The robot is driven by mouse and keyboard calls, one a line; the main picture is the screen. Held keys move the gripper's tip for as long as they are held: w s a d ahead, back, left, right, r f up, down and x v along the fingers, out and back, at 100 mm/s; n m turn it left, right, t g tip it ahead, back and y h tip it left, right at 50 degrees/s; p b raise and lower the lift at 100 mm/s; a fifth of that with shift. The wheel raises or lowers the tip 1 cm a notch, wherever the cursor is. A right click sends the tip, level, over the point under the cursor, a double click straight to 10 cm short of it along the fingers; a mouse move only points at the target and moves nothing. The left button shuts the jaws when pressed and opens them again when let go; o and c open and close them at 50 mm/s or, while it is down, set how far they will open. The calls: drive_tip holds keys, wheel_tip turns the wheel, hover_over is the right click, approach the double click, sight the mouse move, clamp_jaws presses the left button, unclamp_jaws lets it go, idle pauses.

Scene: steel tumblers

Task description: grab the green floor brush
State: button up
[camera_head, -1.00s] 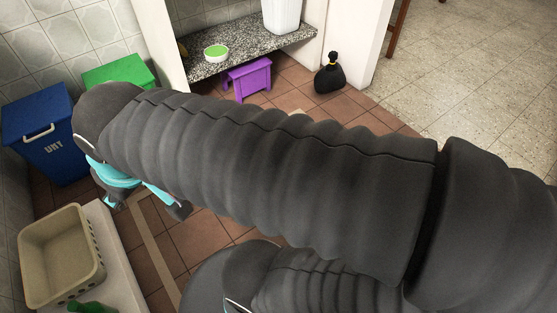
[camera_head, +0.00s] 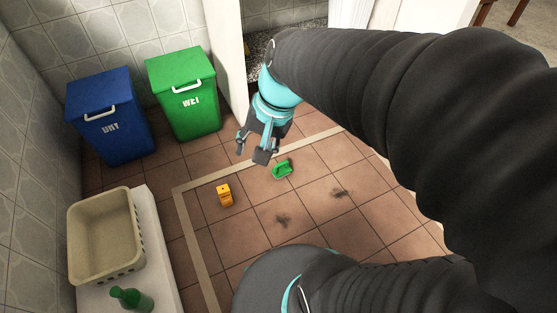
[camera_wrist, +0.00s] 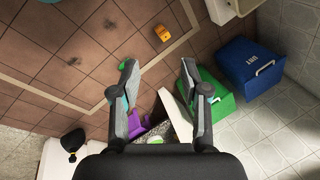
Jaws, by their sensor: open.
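The green floor brush (camera_head: 282,169) lies on the brown tiled floor, inside a pale strip line, in the head view. My gripper (camera_head: 252,150) is open and empty, above the floor and just left of the brush in the picture. In the wrist view, my gripper (camera_wrist: 159,66) shows its two fingers spread apart. A small green piece, probably the brush (camera_wrist: 122,66), shows by the left fingertip, mostly hidden behind that finger.
An orange box (camera_head: 224,195) stands on the floor left of the brush. Dark smudges (camera_head: 340,192) mark the tiles. Blue (camera_head: 108,115) and green bins (camera_head: 184,95) stand by the wall. A beige basin (camera_head: 105,235) and green bottle (camera_head: 130,298) sit on a white counter.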

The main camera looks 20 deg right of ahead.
drive_tip(key=w+d+f+m+t+y+b, duration=0.1)
drive_tip(key=w+d+f+m+y, duration=0.3)
drive_tip(key=w+f+m, duration=0.65)
drive_tip(key=w+d+f+m+t+y+b, duration=0.1)
drive_tip(key=w+d+f+m+t+y, duration=0.3)
drive_tip(key=w+f+m, duration=0.7)
drive_tip(key=w+d+f+m+t, duration=0.1)
drive_tip(key=d+f+m+t, duration=0.1)
drive_tip(key=d+f+m, duration=0.35)
drive_tip(key=w+d+f+m+t, duration=0.1)
drive_tip(key=d+f+m+t, duration=0.15)
drive_tip(key=f+m, duration=0.5)
drive_tip(key=m+t+h+b, duration=0.1)
drive_tip(key=m+t+h, duration=0.2)
drive_tip(key=m+h, duration=0.5)
approach(281, 164)
drive_tip(key=s, duration=0.1)
drive_tip(key=s+d+m+y, duration=0.1)
drive_tip(key=m, duration=0.1)
drive_tip(key=shift+s+d+f+y, duration=0.25)
drive_tip(key=shift+s+d+y, duration=0.05)
drive_tip(key=shift+s+y, duration=0.1)
drive_tip(key=shift+w+f+m, duration=0.2)
drive_tip(key=shift+w+m, duration=0.05)
drive_tip(key=x, duration=0.7)
drive_tip(key=shift+b, duration=0.3)
drive_tip(key=shift+d+x, duration=0.2)
drive_tip(key=shift+x, duration=2.85)
drive_tip(key=shift+r, duration=0.2)
